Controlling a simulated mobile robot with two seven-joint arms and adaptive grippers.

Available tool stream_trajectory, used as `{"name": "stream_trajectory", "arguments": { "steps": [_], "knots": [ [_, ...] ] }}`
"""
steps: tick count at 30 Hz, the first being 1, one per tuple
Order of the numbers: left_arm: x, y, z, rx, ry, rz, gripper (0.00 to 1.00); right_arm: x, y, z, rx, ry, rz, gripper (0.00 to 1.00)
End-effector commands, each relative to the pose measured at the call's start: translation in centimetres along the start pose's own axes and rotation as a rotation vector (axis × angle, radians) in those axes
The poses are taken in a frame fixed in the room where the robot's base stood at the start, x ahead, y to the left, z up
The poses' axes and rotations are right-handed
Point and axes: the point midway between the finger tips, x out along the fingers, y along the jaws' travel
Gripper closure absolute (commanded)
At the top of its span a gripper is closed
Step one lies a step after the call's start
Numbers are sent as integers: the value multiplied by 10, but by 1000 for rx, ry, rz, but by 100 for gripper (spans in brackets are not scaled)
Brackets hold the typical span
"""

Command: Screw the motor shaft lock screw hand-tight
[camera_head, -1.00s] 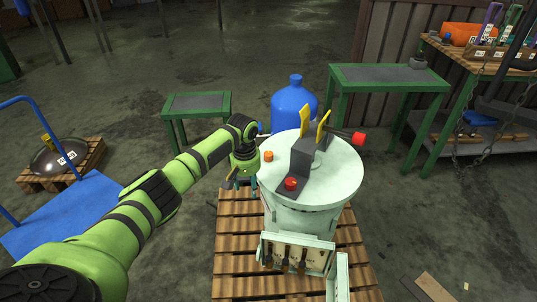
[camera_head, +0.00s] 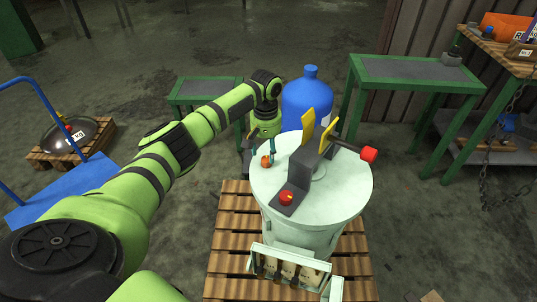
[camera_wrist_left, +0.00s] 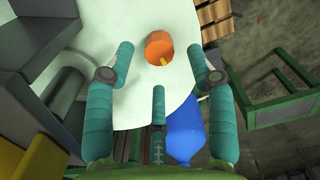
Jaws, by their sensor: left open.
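A pale green round vessel lid (camera_head: 345,195) carries a dark grey bracket (camera_head: 308,170) with yellow plates, a red-tipped bar (camera_head: 368,154) and a red knob (camera_head: 286,198). A small orange knob (camera_head: 266,161) sits near the lid's left edge. I cannot tell for sure which of these is the motor shaft lock screw. My left gripper (camera_head: 262,153) is open over the lid edge, with its fingers pointing down at the orange knob. In the left wrist view the orange knob (camera_wrist_left: 159,47) lies between the spread teal fingers, with visible gaps. My right gripper is not in view.
The vessel stands on a wooden pallet (camera_head: 228,255) with a small tool rack (camera_head: 290,270) in front. A blue bottle (camera_head: 307,100) stands close behind. Green tables (camera_head: 410,75) are at the back, and a blue cart (camera_head: 70,190) is at the left.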

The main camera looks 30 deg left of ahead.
Motion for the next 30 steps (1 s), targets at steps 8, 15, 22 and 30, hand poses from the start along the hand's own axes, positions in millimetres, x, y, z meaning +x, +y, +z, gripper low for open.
{"name": "stream_trajectory", "arguments": {
  "steps": [8, 15, 22, 30],
  "knots": [
    [34, 0, 0, 2, -1, 0, 45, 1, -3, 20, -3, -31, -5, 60],
    [37, 1, 0, 2, 1, 1, 45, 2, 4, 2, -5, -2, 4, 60],
    [37, 1, 0, 2, 1, 1, 100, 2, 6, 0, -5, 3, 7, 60],
    [37, 1, 0, 2, 1, 0, 45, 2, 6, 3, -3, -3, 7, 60]
  ]
}}
